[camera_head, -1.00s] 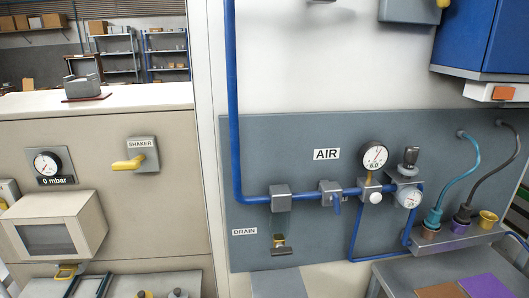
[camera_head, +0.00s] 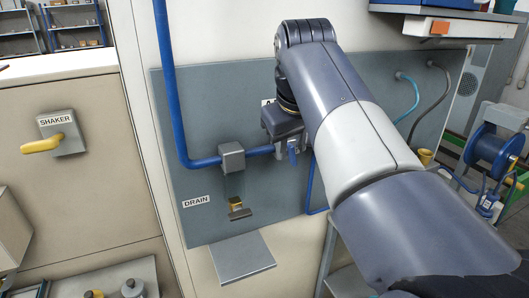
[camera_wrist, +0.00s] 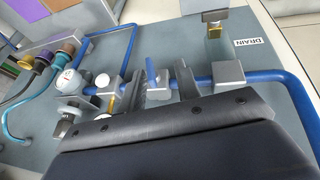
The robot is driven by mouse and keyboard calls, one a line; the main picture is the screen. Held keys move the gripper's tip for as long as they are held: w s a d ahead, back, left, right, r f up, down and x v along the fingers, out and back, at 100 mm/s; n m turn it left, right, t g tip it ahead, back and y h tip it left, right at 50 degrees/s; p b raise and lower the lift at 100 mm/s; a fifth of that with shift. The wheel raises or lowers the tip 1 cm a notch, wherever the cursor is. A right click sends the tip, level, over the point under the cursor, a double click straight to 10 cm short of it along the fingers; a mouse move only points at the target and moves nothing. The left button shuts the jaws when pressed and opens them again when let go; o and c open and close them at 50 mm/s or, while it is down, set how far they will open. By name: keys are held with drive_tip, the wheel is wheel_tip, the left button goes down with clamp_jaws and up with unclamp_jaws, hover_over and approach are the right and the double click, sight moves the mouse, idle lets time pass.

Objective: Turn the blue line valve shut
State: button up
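The blue line valve is a grey body (camera_wrist: 158,82) on the blue pipe, with a short blue lever (camera_head: 293,152). The lever hangs down across the pipe; in the upside-down wrist view the lever (camera_wrist: 151,69) points up. My gripper (camera_head: 287,140) is at the valve, its tips largely hidden behind my arm in the head view. In the wrist view my gripper (camera_wrist: 160,85) appears open, with a grey finger on each side of the valve. Contact with the lever cannot be told.
A grey drain block (camera_head: 232,157) sits on the pipe left of the valve, above the drain fitting (camera_head: 238,208). A small shelf (camera_head: 242,257) juts out below.

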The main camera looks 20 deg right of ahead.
sight(294, 147)
wheel_tip(294, 147, up, 4)
drive_tip(key=w+d, duration=0.2)
drive_tip(key=x, duration=0.5)
drive_tip(key=b+x, duration=0.1)
drive_tip(key=x, duration=0.5)
drive_tip(key=shift+w+a+r, duration=0.1)
drive_tip(key=shift+w+r, duration=0.05)
drive_tip(key=shift+w, duration=0.05)
clamp_jaws()
drive_tip(key=shift+r+y+p, duration=0.25)
drive_tip(key=shift+y+p, duration=0.05)
drive_tip(key=shift+p, duration=0.5)
drive_tip(key=shift+y+p, duration=0.5)
drive_tip(key=shift+p, duration=0.15)
drive_tip(key=shift+f+y, duration=0.2)
drive_tip(key=shift+y, duration=0.1)
